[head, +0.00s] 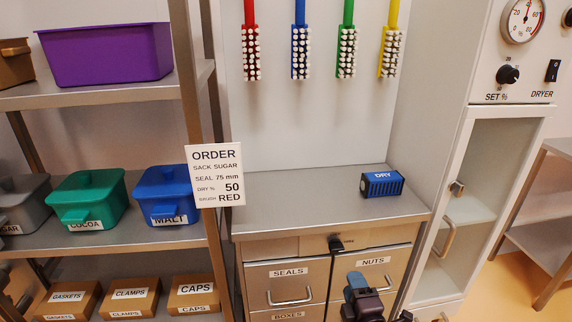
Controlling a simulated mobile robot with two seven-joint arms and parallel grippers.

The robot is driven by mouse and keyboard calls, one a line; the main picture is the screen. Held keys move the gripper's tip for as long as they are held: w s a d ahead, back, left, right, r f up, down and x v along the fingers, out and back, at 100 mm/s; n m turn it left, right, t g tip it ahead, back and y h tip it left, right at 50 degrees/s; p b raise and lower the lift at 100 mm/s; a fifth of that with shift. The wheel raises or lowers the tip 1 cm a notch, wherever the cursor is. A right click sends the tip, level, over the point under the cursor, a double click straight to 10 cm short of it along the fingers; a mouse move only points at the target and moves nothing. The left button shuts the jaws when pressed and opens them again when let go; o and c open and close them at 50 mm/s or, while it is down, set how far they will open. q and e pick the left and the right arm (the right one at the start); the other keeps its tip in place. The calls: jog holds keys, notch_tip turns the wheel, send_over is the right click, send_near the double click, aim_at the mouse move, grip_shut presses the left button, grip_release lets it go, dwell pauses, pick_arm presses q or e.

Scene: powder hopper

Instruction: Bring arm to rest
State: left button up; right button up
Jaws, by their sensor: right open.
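My right gripper (362,298) shows at the bottom of the head view, in front of the drawer cabinet and right of its middle. It is dark, with a blue-grey part on top. It is open, and I see nothing held in it. The cabinet front behind it is partly hidden, including part of the drawer labelled NUTS (373,262). I cannot tell how far the gripper is from the drawers. My left gripper is not in view.
The worktop (290,212) is clear except for a blue DRY block (382,184). An ORDER sign (215,175) stands at its left, beside shelves with bins (88,200). A dryer cabinet (480,150) stands right. Several brushes (300,52) hang behind.

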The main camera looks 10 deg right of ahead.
jog(key=s+d+f+m+g, duration=0.2)
jog(key=s+m, duration=0.3)
jog(key=s, duration=0.4)
jog(key=s+d+f+m+g+p, duration=0.1)
jog(key=s+d+f+m+g, duration=0.1)
jog(key=s+f+m, duration=0.2)
jog(key=s+d+f+m+g, duration=0.2)
jog(key=s+m, duration=0.5)
jog(key=s, duration=0.6)
jog(key=shift+s+d+f+m+g+h+p, duration=0.15)
jog(key=shift+s+f+m+g+h+p, duration=0.2)
jog(key=shift+f+g, duration=0.15)
